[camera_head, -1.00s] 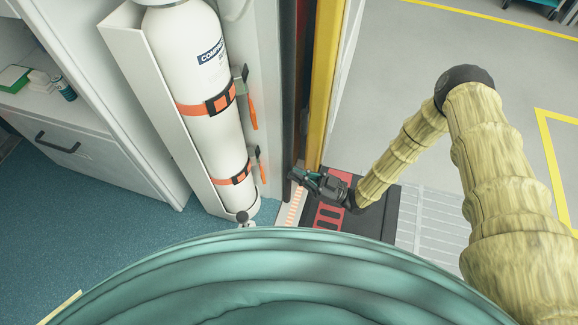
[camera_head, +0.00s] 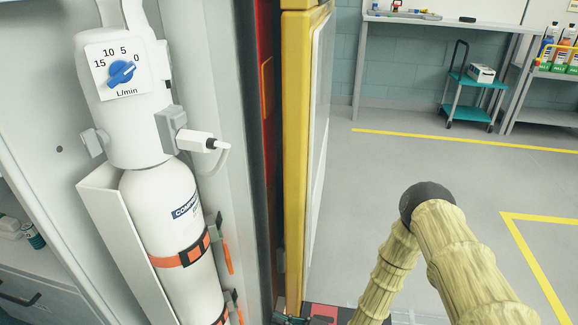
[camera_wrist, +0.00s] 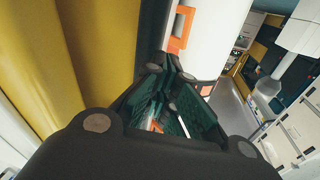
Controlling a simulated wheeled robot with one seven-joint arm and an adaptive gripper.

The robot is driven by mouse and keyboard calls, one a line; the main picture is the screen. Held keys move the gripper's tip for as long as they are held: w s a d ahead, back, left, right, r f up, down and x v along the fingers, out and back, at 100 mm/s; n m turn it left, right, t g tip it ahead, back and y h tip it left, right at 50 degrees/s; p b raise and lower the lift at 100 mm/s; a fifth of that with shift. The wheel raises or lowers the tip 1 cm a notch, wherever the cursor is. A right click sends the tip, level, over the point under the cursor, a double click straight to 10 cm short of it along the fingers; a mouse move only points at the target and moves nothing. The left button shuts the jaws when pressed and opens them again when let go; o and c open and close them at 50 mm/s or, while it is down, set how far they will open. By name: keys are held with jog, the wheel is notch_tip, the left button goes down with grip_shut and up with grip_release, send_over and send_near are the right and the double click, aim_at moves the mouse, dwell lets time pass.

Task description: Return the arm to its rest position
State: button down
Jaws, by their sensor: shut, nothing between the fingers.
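My gripper (camera_wrist: 170,73) fills the lower middle of the wrist view, its dark green fingers drawn together with nothing held between them. In the head view only a small dark part of it (camera_head: 290,319) shows at the bottom edge, beside the foot of the yellow door frame. My arm (camera_head: 445,245), in a ribbed yellowish sleeve, rises at the lower right to a dark elbow cap and bends back down toward the gripper. Its lower end is cut off by the picture edge.
A white gas cylinder (camera_head: 160,210) with orange straps (camera_head: 180,250) stands in a holder at the left, under a blue flow dial (camera_head: 121,73). The yellow door frame (camera_head: 297,130) rises close to my gripper. Open grey floor (camera_head: 400,170) lies beyond at the right.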

jog(key=s+d+f+m+g+h+p, duration=0.1)
jog(key=s+d+f+m+h, duration=0.25)
jog(key=s+d+h, duration=0.25)
jog(key=s+d+f+m+g+h, duration=0.1)
jog(key=s+d+f+m+h, duration=0.2)
jog(key=s+d+m+h, duration=0.25)
jog(key=s+d+r+m+g+h+p, duration=0.1)
jog(key=s+d+r+m+g+h, duration=0.15)
jog(key=s+d, duration=0.5)
jog(key=s+d+r+m+g+h+p, duration=0.1)
jog(key=s+d+r+g+h, duration=0.2)
jog(key=s+d, duration=0.45)
notch_tip(320, 180, up, 37)
jog(key=a+p, duration=0.1)
jog(key=p, duration=3.5)
jog(key=shift+t+h+p, duration=0.3)
jog(key=shift+t, duration=0.05)
jog(key=shift+a+f, duration=0.1)
jog(key=shift+f, duration=0.05)
